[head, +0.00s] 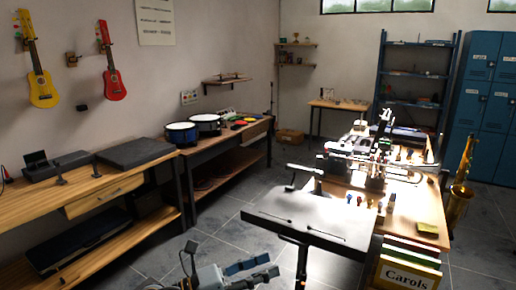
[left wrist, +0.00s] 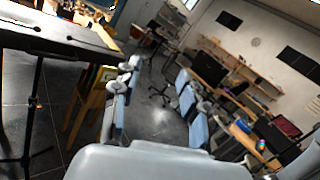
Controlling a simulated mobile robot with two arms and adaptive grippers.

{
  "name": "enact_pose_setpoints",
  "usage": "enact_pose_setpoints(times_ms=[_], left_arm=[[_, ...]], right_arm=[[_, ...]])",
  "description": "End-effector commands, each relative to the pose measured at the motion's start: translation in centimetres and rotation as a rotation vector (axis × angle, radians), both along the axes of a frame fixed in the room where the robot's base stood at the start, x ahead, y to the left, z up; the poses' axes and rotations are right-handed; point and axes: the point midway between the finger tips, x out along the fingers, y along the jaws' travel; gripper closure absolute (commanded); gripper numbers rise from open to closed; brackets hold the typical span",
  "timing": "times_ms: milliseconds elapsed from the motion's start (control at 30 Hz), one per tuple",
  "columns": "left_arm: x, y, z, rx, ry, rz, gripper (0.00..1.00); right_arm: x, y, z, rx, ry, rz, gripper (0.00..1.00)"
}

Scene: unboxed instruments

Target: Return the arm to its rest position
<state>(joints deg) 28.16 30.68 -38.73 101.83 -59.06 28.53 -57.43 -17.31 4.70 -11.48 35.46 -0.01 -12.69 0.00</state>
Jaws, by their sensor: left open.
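My left gripper (head: 258,270) is at the bottom of the head view, in front of a black stand and below its flat top. Its two blue-padded fingers are apart with nothing between them. In the left wrist view the open fingers (left wrist: 157,78) frame only floor and distant furniture. My right gripper is in neither view.
The black stand (head: 308,222) has thin sticks on its top; it also shows in the left wrist view (left wrist: 50,38). A wooden table (head: 418,207) with small items, a "Carols" folder box (head: 408,275) and a saxophone (head: 461,185) are right. Open floor (head: 170,245) lies left.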

Motion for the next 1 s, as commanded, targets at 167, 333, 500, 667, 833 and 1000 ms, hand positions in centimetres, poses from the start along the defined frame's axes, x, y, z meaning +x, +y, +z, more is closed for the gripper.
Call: enact_pose_setpoints(times_ms=[167,333,500,667,833,1000], left_arm=[[1.6,4.1,1.9,-0.520,0.435,0.278,0.57],[1.9,11.2,-2.4,-0.986,0.892,0.561,0.57],[-2.4,17.5,-11.0,-1.415,1.341,0.881,0.57],[-9.8,20.5,-18.4,-1.720,1.673,1.191,0.57],[-16.7,21.4,-22.4,-1.900,1.867,1.444,0.57],[-22.5,21.4,-24.3,1.840,-1.822,-1.521,0.57]], right_arm=[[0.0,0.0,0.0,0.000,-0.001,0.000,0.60],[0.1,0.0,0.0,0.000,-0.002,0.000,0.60],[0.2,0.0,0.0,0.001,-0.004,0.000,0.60],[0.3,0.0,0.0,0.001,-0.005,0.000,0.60],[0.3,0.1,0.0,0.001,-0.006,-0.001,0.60],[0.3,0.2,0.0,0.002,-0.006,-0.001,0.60]])
